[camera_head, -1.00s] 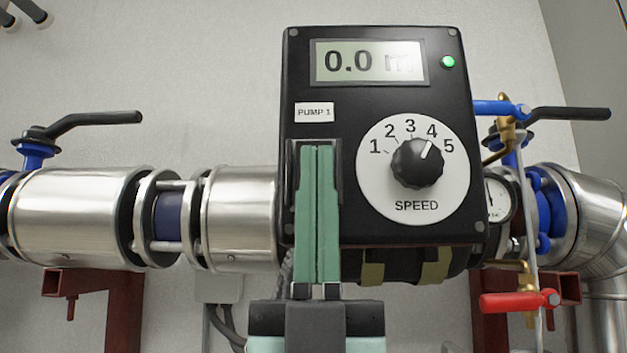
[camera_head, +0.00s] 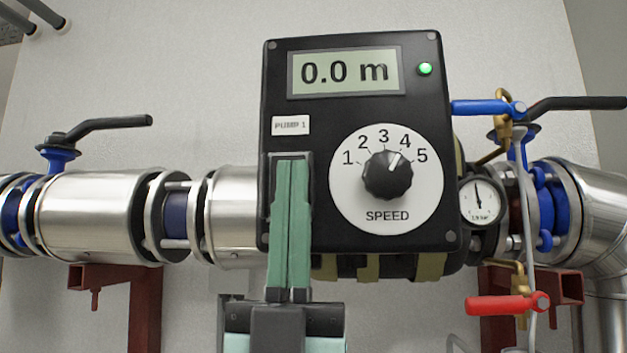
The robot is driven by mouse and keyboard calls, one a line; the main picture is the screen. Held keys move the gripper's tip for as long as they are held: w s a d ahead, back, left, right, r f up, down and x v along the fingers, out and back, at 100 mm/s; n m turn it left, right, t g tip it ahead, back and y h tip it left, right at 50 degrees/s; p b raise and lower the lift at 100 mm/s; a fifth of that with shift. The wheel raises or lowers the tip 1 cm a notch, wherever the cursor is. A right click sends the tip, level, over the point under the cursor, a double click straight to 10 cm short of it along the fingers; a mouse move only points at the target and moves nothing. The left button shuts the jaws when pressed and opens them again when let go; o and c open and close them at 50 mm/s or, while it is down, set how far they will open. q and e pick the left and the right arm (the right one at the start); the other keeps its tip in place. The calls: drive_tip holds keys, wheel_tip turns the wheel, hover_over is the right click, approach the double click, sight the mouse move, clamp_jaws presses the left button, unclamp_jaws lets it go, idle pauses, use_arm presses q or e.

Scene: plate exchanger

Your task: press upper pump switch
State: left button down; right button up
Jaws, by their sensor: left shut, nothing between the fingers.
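The black pump control box (camera_head: 420,218) labelled PUMP 1 fills the middle of the head view. Its display (camera_head: 345,73) reads 0.0 m, and a green light (camera_head: 425,69) glows beside it. The speed knob (camera_head: 388,175) points near 4. My left gripper (camera_head: 291,162) is shut, with its green fingers together and pointing up. Its fingertips are in front of the box's lower left, below the PUMP 1 label (camera_head: 291,125). They cover the place where the switch housing (camera_head: 273,190) shows only as a dark edge. I cannot tell whether they touch it. My right gripper is out of view.
Silver pipes (camera_head: 90,215) run left and right behind the box. Black-handled valves (camera_head: 110,127) stand on both sides. A pressure gauge (camera_head: 479,200), a blue lever (camera_head: 485,107) and a red lever (camera_head: 505,304) are right of the box.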

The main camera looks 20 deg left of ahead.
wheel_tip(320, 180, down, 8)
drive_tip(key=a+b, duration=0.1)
drive_tip(key=b, duration=1)
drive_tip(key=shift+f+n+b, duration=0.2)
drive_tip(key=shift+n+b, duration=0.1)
drive_tip(key=shift+b, duration=0.05)
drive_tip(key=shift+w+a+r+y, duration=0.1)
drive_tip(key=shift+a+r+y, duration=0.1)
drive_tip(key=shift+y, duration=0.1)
